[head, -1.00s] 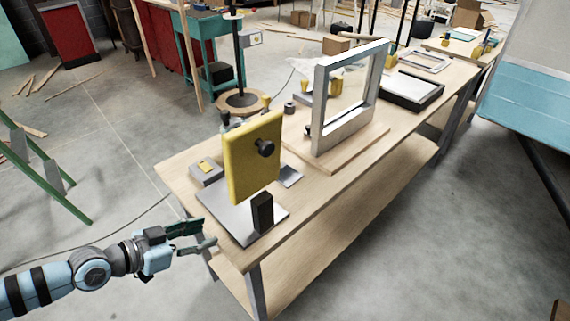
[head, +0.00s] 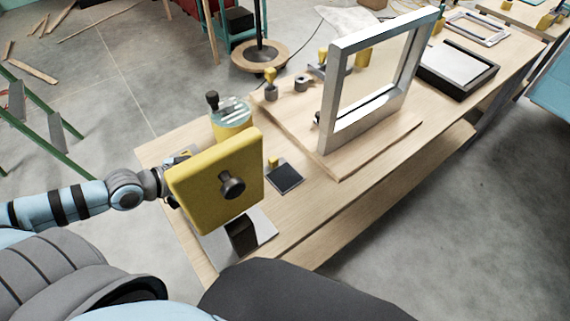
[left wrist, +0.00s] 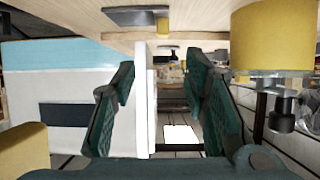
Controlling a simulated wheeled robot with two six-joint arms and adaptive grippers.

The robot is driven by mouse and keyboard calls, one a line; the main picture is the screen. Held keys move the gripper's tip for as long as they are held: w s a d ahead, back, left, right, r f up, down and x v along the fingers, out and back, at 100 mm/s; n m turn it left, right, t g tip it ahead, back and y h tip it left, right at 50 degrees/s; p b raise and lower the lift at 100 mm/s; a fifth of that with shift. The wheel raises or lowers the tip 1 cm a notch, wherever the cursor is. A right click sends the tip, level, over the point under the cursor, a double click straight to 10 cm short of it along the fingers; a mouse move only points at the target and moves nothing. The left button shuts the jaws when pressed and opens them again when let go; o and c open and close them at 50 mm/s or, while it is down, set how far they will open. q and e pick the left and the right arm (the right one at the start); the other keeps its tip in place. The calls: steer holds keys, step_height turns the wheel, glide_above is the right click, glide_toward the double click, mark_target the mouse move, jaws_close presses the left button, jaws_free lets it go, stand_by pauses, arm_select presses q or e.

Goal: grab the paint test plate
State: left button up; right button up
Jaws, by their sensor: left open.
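A yellow surface, apparently the plate (left wrist: 22,148), shows at that view's lower left edge. My right gripper is not in view.
A yellow-based jar (head: 230,118) stands behind the plate. A dark square pad with a yellow knob (head: 285,178) lies to its right. A grey upright frame (head: 335,100) stands farther right on a board. The bench's front strip (head: 345,210) is clear.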

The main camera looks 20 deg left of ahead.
mark_target(273, 159)
arm_select(q)
steer(key=b+x, duration=0.3)
steer(key=x, duration=0.2)
steer(key=shift+f, duration=0.2)
steer(key=b+x, duration=0.1)
steer(key=x, duration=0.7)
steer(key=shift+w+b, duration=0.35)
steer(key=shift+a, duration=0.1)
jaws_close()
